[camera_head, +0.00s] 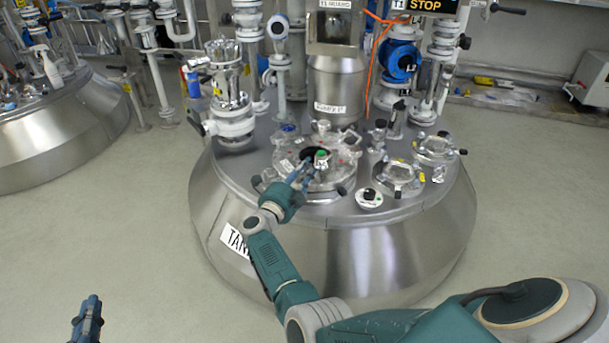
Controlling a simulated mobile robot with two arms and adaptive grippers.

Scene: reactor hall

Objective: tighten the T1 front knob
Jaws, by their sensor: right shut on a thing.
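The steel tank T1 (330,245) stands in the middle, with a round hatch lid (338,178) on its top. Several clamps and dark knobs sit around the lid's rim. My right gripper (304,172) reaches in over the front left part of the lid. It is shut on the T1 front knob, which its fingers mostly hide. A green-topped fitting (321,155) stands just beyond the fingertips, next to a dark opening in the lid. My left gripper (90,308) is at the bottom left, above the floor and away from the tank; its finger gap cannot be made out.
A white round gauge (369,198) and smaller hatches (399,178) sit right of the lid. A valve column (231,105) rises at the left and a steel vessel (338,90) behind. Another tank (60,130) is at the far left. The floor between is clear.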

